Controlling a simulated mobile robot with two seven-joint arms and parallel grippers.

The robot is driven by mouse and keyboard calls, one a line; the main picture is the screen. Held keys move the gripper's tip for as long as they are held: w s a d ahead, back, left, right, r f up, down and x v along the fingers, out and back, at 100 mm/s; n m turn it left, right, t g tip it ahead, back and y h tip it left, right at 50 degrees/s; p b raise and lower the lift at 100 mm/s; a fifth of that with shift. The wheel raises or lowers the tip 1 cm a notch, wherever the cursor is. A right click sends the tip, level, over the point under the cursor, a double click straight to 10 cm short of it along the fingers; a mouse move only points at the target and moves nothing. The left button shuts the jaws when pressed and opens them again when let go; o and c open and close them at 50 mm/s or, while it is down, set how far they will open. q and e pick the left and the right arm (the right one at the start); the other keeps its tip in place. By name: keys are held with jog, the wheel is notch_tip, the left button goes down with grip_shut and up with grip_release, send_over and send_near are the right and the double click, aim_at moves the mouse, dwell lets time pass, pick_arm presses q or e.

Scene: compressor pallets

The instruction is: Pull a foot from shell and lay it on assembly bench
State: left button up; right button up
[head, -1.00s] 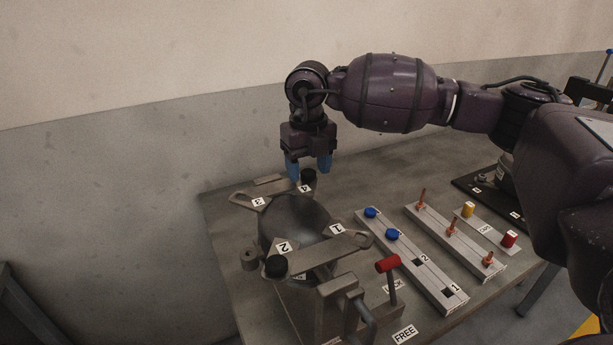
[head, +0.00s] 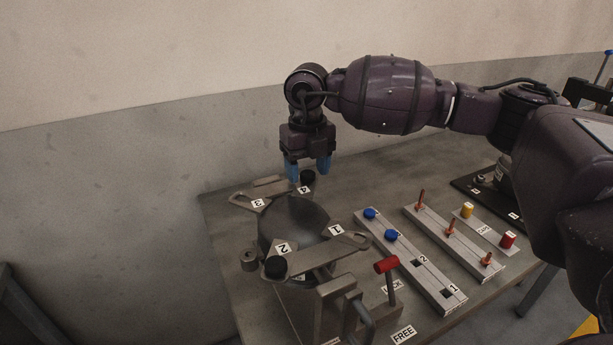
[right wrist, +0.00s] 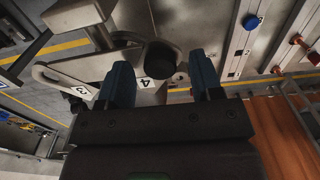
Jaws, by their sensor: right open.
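The shell (head: 292,222) is a dark rounded body clamped on the bench, with flat grey brackets numbered 1 to 4. A black foot (head: 308,177) sits at the bracket end marked 4. Another black foot (head: 276,267) sits at the end near 2. My right gripper (head: 308,170) is open, pointing down just over the foot at 4. In the right wrist view, that black foot (right wrist: 160,60) shows between the two blue fingers of the gripper (right wrist: 161,72), with gaps on both sides. The assembly bench (head: 385,185) is grey. My left gripper is out of view.
Right of the shell, a rail (head: 425,275) carries two blue caps and square slots marked 1 and 2. Another rail (head: 470,250) holds copper-coloured pins. A plate with yellow and red pieces (head: 487,228) lies beyond. A red-handled lever (head: 387,266) stands in front, near a FREE label.

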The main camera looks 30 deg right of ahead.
aim_at(308, 173)
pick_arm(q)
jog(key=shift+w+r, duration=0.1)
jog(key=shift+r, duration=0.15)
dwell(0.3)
pick_arm(e)
grip_shut()
dwell(0.4)
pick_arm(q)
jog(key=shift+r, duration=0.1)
pick_arm(e)
jog(key=shift+r, duration=0.1)
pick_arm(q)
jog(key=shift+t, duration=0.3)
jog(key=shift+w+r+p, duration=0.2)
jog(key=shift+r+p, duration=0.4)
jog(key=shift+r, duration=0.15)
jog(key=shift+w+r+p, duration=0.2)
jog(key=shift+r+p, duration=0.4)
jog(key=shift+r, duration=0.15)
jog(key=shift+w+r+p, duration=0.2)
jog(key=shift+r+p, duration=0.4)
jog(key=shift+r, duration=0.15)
pick_arm(e)
jog(key=shift+r, duration=2.95)
